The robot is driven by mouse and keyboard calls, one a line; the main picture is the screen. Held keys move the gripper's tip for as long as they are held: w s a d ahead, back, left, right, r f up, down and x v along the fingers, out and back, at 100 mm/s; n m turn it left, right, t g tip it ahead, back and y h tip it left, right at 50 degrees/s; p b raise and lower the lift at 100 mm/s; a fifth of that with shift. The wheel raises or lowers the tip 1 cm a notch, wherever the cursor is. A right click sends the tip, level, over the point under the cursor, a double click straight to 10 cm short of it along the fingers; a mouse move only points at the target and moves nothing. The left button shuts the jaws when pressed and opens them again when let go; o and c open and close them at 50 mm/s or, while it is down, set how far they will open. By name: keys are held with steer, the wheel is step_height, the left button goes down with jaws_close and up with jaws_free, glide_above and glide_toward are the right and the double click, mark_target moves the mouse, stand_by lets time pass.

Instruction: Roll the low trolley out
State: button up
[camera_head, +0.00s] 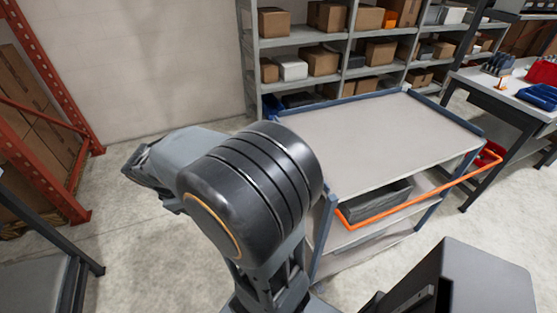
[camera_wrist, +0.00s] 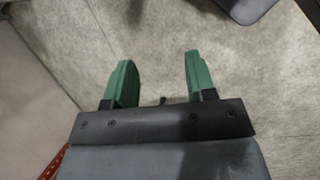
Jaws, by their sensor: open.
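The trolley (camera_head: 385,138) stands right of centre in the head view. It has a pale grey top, a blue frame, lower shelves and an orange push bar (camera_head: 420,203) along its near right side. A dark grey bin (camera_head: 372,203) sits on a shelf under the top.
Shelving with cardboard boxes (camera_head: 325,62) stands behind the trolley. A workbench (camera_head: 500,92) with blue and red bins is at right. An orange-red rack (camera_head: 60,90) with boxes stands at left. Pale floor (camera_head: 140,250) is open at left; a plain wall is behind.

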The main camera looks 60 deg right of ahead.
steer(key=w+d+f+n+g+h+p, duration=0.2)
steer(key=d+f+n+g+h, duration=0.25)
steer(key=d+n, duration=0.65)
steer(key=w+d+f+n+g+h+p, duration=0.2)
steer(key=w+d+f+n+g+h, duration=0.3)
steer(key=d+n, duration=0.6)
steer(key=shift+m+t+y, duration=0.35)
steer(key=shift+m+t, duration=0.4)
steer(key=shift+m, duration=0.15)
steer(key=x, duration=0.5)
steer(key=p+x, duration=0.1)
steer(key=x, duration=0.5)
steer(key=s+p+x, duration=0.1)
steer(key=x, duration=0.4)
steer(key=shift+a+f, duration=0.2)
steer(key=shift+a, duration=0.05)
steer(key=shift+c, duration=0.2)
jaws_close()
